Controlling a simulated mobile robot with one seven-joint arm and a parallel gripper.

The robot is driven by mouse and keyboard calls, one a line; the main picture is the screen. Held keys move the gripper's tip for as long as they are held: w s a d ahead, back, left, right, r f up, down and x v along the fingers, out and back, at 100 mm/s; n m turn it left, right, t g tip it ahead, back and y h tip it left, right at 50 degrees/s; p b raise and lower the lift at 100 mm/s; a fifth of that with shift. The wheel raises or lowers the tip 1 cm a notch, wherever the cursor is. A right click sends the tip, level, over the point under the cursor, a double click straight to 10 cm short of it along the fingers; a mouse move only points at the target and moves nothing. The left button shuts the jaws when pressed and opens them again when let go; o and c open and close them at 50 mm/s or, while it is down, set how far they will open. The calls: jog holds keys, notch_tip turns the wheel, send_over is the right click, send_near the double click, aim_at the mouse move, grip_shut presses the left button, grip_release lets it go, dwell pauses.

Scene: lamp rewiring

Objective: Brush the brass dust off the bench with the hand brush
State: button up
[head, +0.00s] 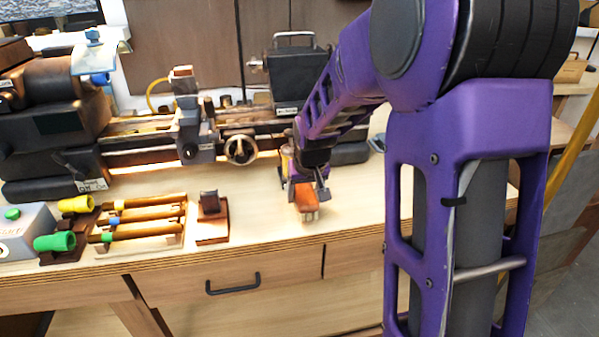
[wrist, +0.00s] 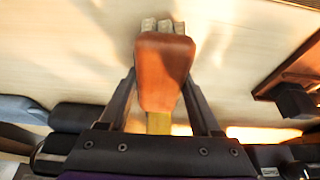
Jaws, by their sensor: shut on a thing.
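The hand brush has a reddish-brown wooden body (wrist: 163,68) and pale grey bristle tufts (wrist: 163,25). In the head view the brush (head: 306,198) is at the bench's front part, right of the middle. My gripper (head: 306,182) is shut on it, with one dark finger on each side in the wrist view. The bristles point toward the bench's front edge and look close to the top; I cannot tell whether they touch. The bench (head: 262,225) is pale wood. I cannot make out brass dust in either view.
A lathe (head: 240,148) stands along the back of the bench. To the left are a rack of brass rods (head: 145,218), a small brown stand (head: 211,228), and green (head: 55,241) and yellow (head: 76,204) handled pieces. The bench between stand and brush is clear.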

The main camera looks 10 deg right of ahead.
jog(key=shift+d+r+p, duration=0.2)
jog(key=shift+r+p, duration=0.1)
jog(key=shift+r, duration=0.5)
jog(key=shift+r+p, duration=1.75)
jog(key=shift+r, duration=0.7)
